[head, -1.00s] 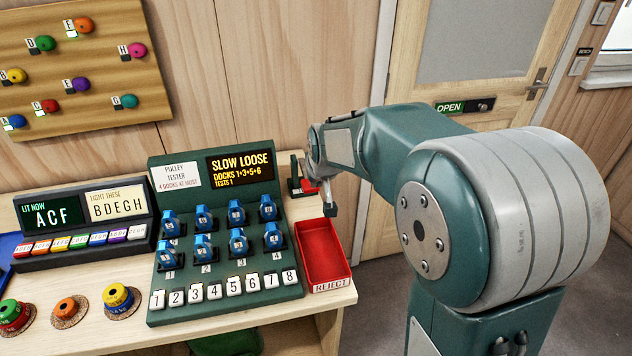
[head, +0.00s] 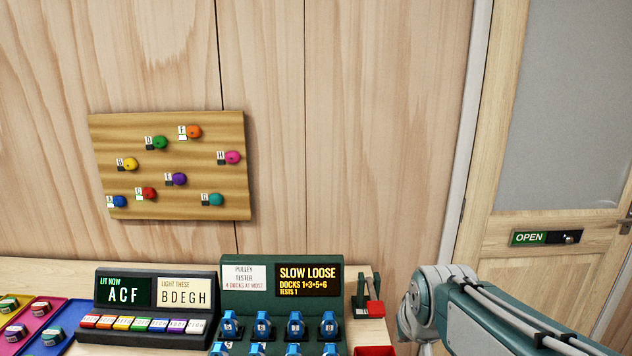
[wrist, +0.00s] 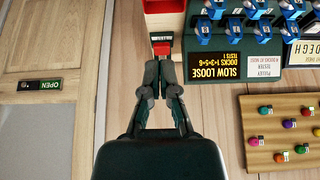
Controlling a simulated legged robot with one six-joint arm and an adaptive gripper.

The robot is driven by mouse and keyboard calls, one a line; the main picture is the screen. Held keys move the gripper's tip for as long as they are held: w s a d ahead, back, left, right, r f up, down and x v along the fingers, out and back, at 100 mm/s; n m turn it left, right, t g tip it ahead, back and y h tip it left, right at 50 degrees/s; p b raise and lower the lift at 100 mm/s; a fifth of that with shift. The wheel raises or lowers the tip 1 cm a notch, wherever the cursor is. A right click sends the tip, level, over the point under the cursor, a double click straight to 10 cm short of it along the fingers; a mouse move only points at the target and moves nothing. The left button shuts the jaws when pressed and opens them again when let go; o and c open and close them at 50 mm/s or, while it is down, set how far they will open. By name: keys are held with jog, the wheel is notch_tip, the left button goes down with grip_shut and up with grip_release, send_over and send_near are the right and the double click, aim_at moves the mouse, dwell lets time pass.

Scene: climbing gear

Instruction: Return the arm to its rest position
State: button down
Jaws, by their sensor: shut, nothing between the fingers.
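My arm (head: 450,305) shows at the lower right of the head view, beside the pulley tester; its fingers cannot be made out there. In the wrist view, which is upside down, my gripper (wrist: 162,75) is shut with nothing between its fingers. Just beyond its fingertips is a red block (wrist: 162,47), part of a red-and-green piece (head: 374,300) beside the tester. I cannot tell whether the fingers touch it.
The pulley tester's screen (head: 308,287) reads SLOW LOOSE, docks 1+3+5+6. Left of it is the LIT NOW panel (head: 123,292). A red tray (head: 375,351) is at the bottom edge. A hold board (head: 210,125) hangs on the wall. A door (head: 500,232) marked OPEN stands right.

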jog(key=s, duration=1.5)
jog(key=shift+s, duration=0.35)
